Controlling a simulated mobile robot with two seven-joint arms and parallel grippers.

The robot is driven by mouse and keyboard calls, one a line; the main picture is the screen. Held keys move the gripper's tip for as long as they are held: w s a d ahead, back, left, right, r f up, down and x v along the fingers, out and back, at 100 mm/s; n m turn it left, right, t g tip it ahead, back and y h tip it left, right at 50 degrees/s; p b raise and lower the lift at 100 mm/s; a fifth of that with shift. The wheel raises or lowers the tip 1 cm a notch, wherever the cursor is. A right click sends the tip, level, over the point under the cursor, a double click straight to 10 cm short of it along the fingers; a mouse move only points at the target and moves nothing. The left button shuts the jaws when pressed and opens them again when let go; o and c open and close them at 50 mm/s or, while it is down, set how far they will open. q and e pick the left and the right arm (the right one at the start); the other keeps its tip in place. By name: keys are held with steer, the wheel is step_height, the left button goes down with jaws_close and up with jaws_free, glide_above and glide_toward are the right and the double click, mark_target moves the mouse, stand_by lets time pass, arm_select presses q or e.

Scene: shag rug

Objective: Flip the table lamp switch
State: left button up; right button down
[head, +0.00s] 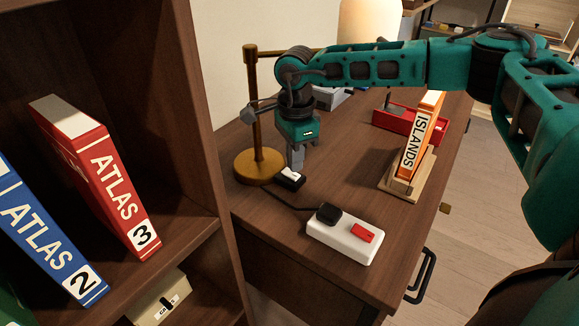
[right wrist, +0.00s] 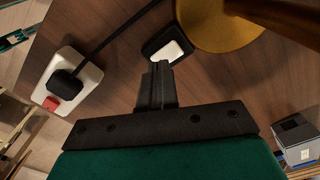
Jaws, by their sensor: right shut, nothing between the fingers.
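The table lamp has a brass post and a round brass base (head: 257,166) on the wooden desk; its pale lit shade (head: 370,22) is partly hidden behind my arm. Its switch, a small black box with a white rocker (head: 290,177), lies on the cord beside the base. My right gripper (head: 296,164) is shut and empty, pointing down just above the switch. In the right wrist view the shut fingers (right wrist: 156,68) end close to the switch (right wrist: 167,50); I cannot tell whether they touch it. My left gripper is out of view.
A white power strip (head: 345,241) with a black plug and red switch sits near the front edge. An orange book (head: 420,137) on a wooden stand and a red tray (head: 400,121) are to the right. A bookshelf with atlases (head: 97,175) stands left.

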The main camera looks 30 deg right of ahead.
mark_target(295, 175)
steer(key=shift+r+p, duration=1.85)
steer(key=shift+r, duration=0.7)
